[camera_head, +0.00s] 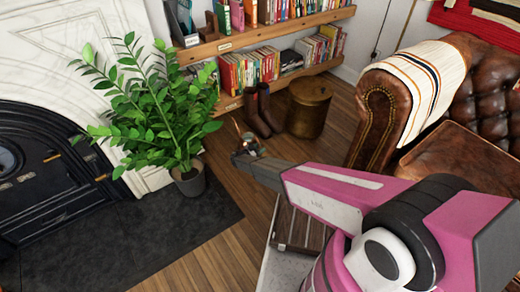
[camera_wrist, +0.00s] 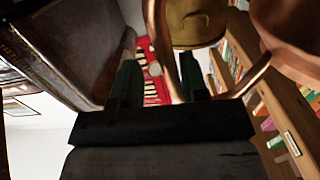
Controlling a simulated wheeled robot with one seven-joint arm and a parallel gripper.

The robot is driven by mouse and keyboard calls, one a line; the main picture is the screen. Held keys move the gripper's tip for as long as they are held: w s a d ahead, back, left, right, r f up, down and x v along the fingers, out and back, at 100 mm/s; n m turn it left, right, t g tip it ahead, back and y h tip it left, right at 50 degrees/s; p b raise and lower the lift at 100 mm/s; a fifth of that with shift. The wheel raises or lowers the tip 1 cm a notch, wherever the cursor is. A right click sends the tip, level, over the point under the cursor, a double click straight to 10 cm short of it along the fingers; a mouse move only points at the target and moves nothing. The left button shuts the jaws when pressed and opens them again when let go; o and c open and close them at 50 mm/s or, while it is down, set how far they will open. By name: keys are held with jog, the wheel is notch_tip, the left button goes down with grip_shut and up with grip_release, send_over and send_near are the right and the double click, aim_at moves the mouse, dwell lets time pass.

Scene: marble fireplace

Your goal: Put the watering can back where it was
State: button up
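A copper watering can shows partly in the wrist view: its rounded body (camera_wrist: 292,38) is at the upper right edge, and its thin curved handle (camera_wrist: 157,45) loops down past the fingers. My gripper (camera_wrist: 157,70) has its two dark fingers apart, with the handle passing through or close by the gap, nearer the right finger. I see space beside the handle and no clear pinch. In the head view my gripper (camera_head: 245,156) is at the end of the pink arm, by a small coppery shape (camera_head: 250,146) that is partly hidden. Whether the can touches a surface is hidden.
A potted plant (camera_head: 188,182) stands left of my gripper on the dark hearth (camera_head: 120,240). Brown boots (camera_head: 258,112) and a brass bin (camera_head: 308,108) stand behind, below the bookshelf (camera_head: 265,38). A leather sofa (camera_head: 372,125) is at right. Some wood floor (camera_head: 215,262) is clear.

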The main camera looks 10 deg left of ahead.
jog(key=v, duration=1)
jog(key=shift+s+a+r, duration=0.2)
jog(key=shift+s+a, duration=0.05)
jog(key=shift+a, duration=0.1)
jog(key=d+r+n+g, duration=0.1)
jog(key=d+r+g, duration=0.3)
jog(key=d+r, duration=0.5)
jog(key=d+r+n+g+y, duration=0.1)
jog(key=d+r+g, duration=0.3)
jog(key=d, duration=0.8)
jog(key=d+r+g, duration=0.3)
jog(key=d+r, duration=0.5)
jog(key=d, duration=0.3)
jog(key=s+d+r+n+g+y, duration=0.1)
jog(key=s+d+r+n+y, duration=0.2)
jog(key=s+d+r+y, duration=0.2)
jog(key=s+d+r+n+g+y, duration=0.1)
jog(key=s+d+r+n+y, duration=0.2)
jog(key=s+d+r, duration=0.8)
jog(key=d+r+y, duration=0.2)
jog(key=d+r, duration=0.2)
jog(key=r, duration=0.1)
jog(key=shift+s, duration=0.2)
